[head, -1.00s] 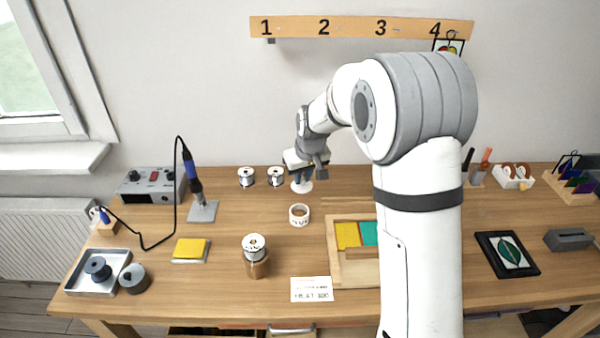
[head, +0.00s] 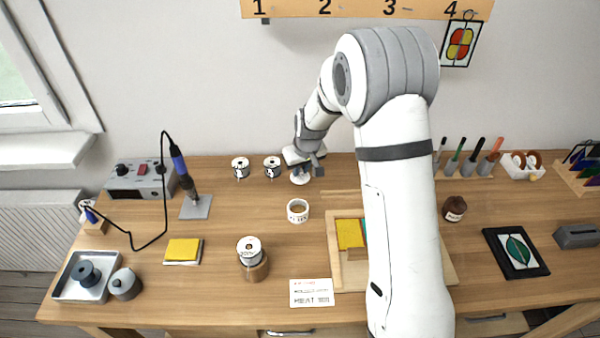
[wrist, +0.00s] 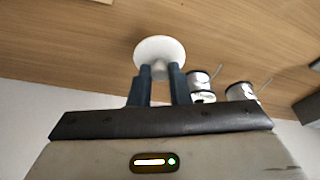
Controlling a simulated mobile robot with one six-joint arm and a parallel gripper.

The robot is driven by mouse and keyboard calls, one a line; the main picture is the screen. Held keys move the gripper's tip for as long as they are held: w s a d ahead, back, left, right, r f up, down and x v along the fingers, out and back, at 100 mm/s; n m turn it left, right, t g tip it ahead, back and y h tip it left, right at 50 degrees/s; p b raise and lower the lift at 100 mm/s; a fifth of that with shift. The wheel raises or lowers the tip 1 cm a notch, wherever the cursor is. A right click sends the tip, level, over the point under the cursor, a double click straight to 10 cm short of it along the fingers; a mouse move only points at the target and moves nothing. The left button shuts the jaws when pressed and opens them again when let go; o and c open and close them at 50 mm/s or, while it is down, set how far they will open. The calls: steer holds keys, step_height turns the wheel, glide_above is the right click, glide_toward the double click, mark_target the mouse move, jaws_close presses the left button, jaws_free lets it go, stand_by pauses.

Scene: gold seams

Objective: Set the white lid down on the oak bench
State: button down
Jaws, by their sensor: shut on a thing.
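The white lid (head: 300,179) is a small round disc with a knob, at the back of the oak bench (head: 225,292), right of two spools. My gripper (head: 302,169) is above it. In the wrist view, the two dark fingers of my gripper (wrist: 161,75) are shut on the knob of the white lid (wrist: 160,48). The lid's disc lies beyond the fingertips, with the wood behind it. I cannot tell whether the lid touches the bench or hangs just above it.
Two wire spools (head: 240,168) (head: 272,167) stand close left of the lid. A white tape roll (head: 298,211) sits in front of it. A wooden tray (head: 350,279) and brown jar (head: 454,208) are to the right. Bare wood lies between spools and tape roll.

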steer(key=shift+f, duration=1.15)
steer(key=shift+f, duration=0.25)
steer(key=c, duration=1.4)
jaws_free()
steer(key=shift+r, duration=0.15)
steer(key=shift+o, duration=0.2)
steer(key=b+v, duration=0.1)
steer(key=v, duration=1.1)
steer(key=s+d+r+m, duration=0.1)
steer(key=s+d+r, duration=0.1)
steer(key=s, duration=0.7)
steer(key=s+d+r+m, duration=0.2)
steer(key=s+d, duration=0.3)
steer(key=s, duration=0.5)
steer(key=s+d+r+m+h, duration=0.1)
steer(key=s+d+r, duration=0.3)
steer(key=s, duration=0.6)
steer(key=shift+d, duration=0.2)
